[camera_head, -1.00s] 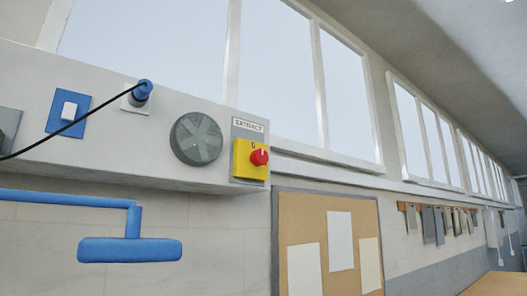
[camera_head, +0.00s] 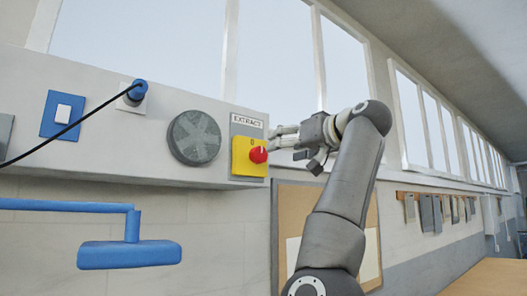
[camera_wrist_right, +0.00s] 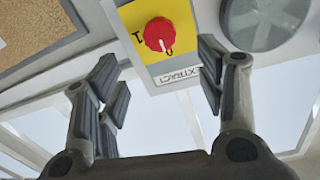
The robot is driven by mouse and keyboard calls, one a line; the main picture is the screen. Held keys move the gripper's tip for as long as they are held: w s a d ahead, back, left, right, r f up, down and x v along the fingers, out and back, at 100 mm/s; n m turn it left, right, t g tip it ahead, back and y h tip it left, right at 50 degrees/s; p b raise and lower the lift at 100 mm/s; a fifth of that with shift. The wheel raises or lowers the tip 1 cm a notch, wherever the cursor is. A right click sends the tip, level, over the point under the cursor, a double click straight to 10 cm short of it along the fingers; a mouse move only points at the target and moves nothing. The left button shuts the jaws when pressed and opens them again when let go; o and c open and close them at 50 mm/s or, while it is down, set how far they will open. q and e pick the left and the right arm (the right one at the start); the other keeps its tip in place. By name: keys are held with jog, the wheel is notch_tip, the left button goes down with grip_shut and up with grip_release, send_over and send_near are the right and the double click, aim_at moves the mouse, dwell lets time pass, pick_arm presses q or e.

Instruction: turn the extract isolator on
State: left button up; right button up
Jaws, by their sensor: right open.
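The extract isolator is a red rotary knob (camera_head: 258,155) on a yellow plate (camera_head: 241,165) under an "EXTRACT" label (camera_head: 247,121). In the right wrist view the red knob (camera_wrist_right: 158,34) shows a white pointer line towards the label side, near the O mark; an I mark (camera_wrist_right: 138,36) sits to its left. My right gripper (camera_head: 284,139) is just right of the knob in the head view. It is open and empty, its fingers (camera_wrist_right: 160,75) spread wide on either side of the knob line, apart from it. My left gripper is out of view.
A round grey vent (camera_head: 194,138) sits left of the isolator. Farther left are a blue plug (camera_head: 137,91) with a black cable and a blue-framed switch (camera_head: 63,112). A pinboard (camera_head: 290,205) hangs below right; windows are above. A blue bracket (camera_head: 129,254) juts out lower left.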

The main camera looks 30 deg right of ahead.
aim_at(261, 154)
jog(key=w+p, duration=0.2)
jog(key=w, duration=0.2)
jog(key=w+p, duration=0.3)
jog(key=w, duration=0.2)
jog(key=shift+a+r, duration=0.1)
jog(key=shift+a, duration=0.1)
jog(key=shift+w+f, duration=0.2)
jog(key=shift+w, duration=0.55)
jog(key=c, duration=1)
jog(key=shift+p, duration=0.3)
jog(key=shift+c, duration=0.2)
